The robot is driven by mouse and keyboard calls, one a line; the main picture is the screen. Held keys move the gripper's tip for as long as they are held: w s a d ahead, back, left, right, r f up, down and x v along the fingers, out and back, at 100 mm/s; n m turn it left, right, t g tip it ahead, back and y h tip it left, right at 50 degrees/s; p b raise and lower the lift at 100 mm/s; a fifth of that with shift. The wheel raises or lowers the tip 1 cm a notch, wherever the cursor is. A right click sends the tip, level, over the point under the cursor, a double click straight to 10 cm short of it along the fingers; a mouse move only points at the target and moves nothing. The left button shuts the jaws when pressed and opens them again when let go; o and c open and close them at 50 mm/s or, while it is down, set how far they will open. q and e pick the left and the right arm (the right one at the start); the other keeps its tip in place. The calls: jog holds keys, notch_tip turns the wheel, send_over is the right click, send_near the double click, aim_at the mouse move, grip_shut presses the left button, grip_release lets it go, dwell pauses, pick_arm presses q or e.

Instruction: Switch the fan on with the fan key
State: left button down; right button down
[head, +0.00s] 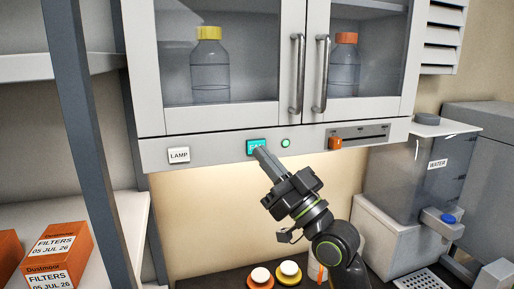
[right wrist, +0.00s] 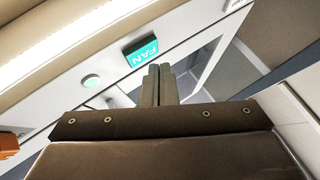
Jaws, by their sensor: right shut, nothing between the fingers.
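The teal fan key (head: 252,146) is on the strip under the wall cabinet, to the right of the white LAMP key. In the right wrist view the fan key (right wrist: 141,51) reads FAN. A round green indicator (head: 285,143) beside it looks lit, and it also shows in the right wrist view (right wrist: 91,82). My right gripper (head: 259,152) is shut and empty. Its fingertips (right wrist: 158,69) are at the key's lower edge and cover part of it in the head view. I cannot tell whether they touch it. My left gripper is not in view.
The LAMP key (head: 179,156) is to the left on the strip. An orange knob (head: 335,143) and slotted panel are to the right. Cabinet door handles (head: 297,75) hang above.

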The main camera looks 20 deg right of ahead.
jog(key=s+p, duration=0.1)
jog(key=s, duration=0.5)
jog(key=shift+d, duration=0.1)
